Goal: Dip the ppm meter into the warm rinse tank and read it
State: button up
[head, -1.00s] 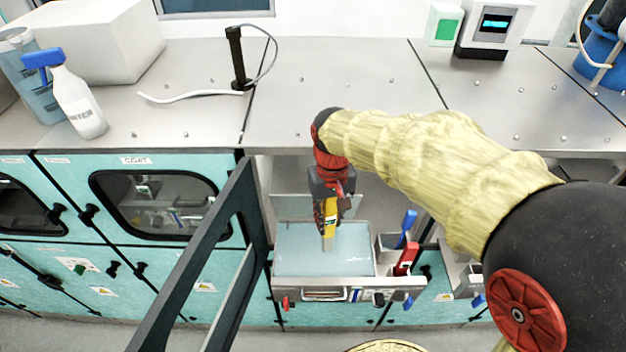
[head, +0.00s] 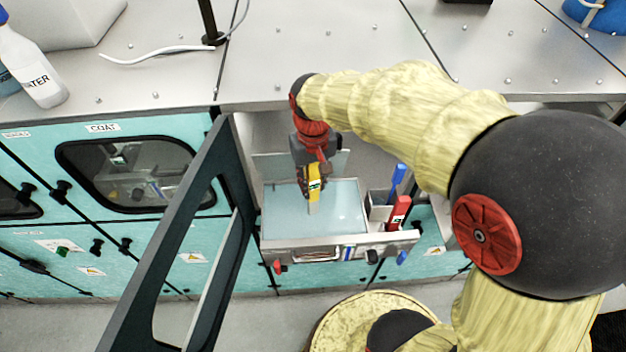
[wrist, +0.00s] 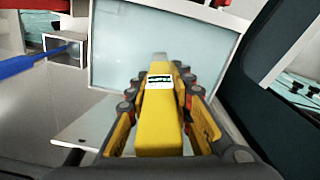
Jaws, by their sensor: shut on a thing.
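A yellow ppm meter (head: 314,184) with a small screen is held by my gripper (head: 311,178), which is shut on it. In the wrist view the yellow meter (wrist: 159,118) lies between the fingers (wrist: 160,110), with its grey tip pointing at the tank. The rinse tank (head: 350,228), a tray of pale blue liquid, sits pulled out of the cabinet below the counter. The tank also fills the upper middle of the wrist view (wrist: 107,42). The meter's tip is over the liquid in both views; I cannot tell whether it touches the surface.
An open dark-framed door (head: 182,235) stands just left of the tank. A red item (head: 399,213) and a blue-handled item (head: 397,181) stand in holders at the tank's right. A white spray bottle (head: 30,65) is on the counter at left.

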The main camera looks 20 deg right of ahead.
aim_at(313, 169)
jog(key=shift+f+b, duration=2.55)
jog(key=shift+f, duration=1.65)
jog(key=shift+r, duration=0.15)
jog(key=shift+r+p, duration=4.75)
jog(key=shift+r, duration=2.4)
